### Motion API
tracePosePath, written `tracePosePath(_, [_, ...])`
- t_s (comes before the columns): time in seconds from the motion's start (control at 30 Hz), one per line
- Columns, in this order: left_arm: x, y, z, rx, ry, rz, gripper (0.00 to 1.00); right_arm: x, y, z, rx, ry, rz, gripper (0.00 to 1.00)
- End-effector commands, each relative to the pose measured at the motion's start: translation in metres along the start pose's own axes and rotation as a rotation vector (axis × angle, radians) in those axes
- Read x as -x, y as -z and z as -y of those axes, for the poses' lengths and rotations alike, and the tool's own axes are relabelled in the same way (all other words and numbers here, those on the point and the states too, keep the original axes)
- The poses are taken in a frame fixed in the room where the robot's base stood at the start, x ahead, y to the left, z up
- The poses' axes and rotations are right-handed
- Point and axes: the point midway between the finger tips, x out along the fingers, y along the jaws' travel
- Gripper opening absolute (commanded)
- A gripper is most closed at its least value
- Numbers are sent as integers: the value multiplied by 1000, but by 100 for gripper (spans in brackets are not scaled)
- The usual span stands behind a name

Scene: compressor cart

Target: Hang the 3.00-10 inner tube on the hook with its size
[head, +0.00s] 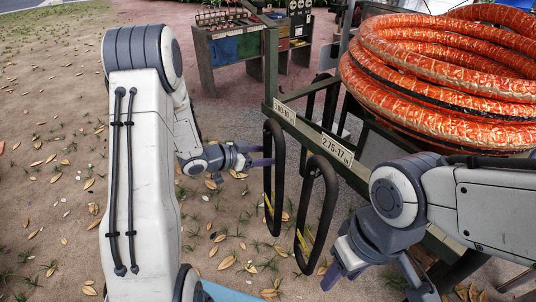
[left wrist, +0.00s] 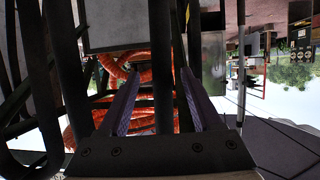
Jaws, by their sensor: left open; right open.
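Two long black inner tubes hang side by side at a dark green rail: one (head: 278,190) below the "3.00-10" label (head: 284,111), the other (head: 328,200) below the "2.75-17" label (head: 338,149). Both have yellow markings, too small to read; the hooks are not clear. My left gripper (head: 268,162) is open at the left tube. In the left wrist view a black vertical strand (left wrist: 162,65) stands between its open purple fingers (left wrist: 158,105). My right gripper (head: 340,277) is open and empty, low beside the right tube's lower end.
A large coil of orange hose (head: 440,80) lies on the cart at right, behind the rail (head: 271,65). A wooden stand with coloured bins (head: 235,45) is at the back. Leaf-strewn ground (head: 50,160) at left is clear.

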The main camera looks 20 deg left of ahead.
Motion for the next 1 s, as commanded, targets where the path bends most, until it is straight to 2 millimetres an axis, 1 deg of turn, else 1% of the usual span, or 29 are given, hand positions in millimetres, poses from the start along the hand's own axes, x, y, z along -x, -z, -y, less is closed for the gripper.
tracePosePath(0.17, [29,1,2,1,6,-1,66,1,0,0,0,0,0,50])
tracePosePath(0.3, [58,1,2,2,8,-2,66,2,0,0,0,0,0,50])
tracePosePath(0.4, [76,1,1,0,7,-3,66,3,0,0,0,0,0,50])
tracePosePath(0.5, [90,1,1,1,5,-2,66,4,0,0,0,0,0,50])
tracePosePath(0.63, [99,1,0,0,2,-2,66,4,0,0,0,0,0,50])
tracePosePath(0.8, [99,1,1,-3,11,8,66,4,0,0,0,0,0,50])
tracePosePath(0.87, [96,2,5,-10,40,34,66,4,0,0,0,0,0,50])
tracePosePath(0.97, [88,3,18,-22,144,124,66,4,0,0,0,0,0,50])
tracePosePath(1.0, [86,3,25,-22,202,175,66,4,0,0,0,0,0,50])
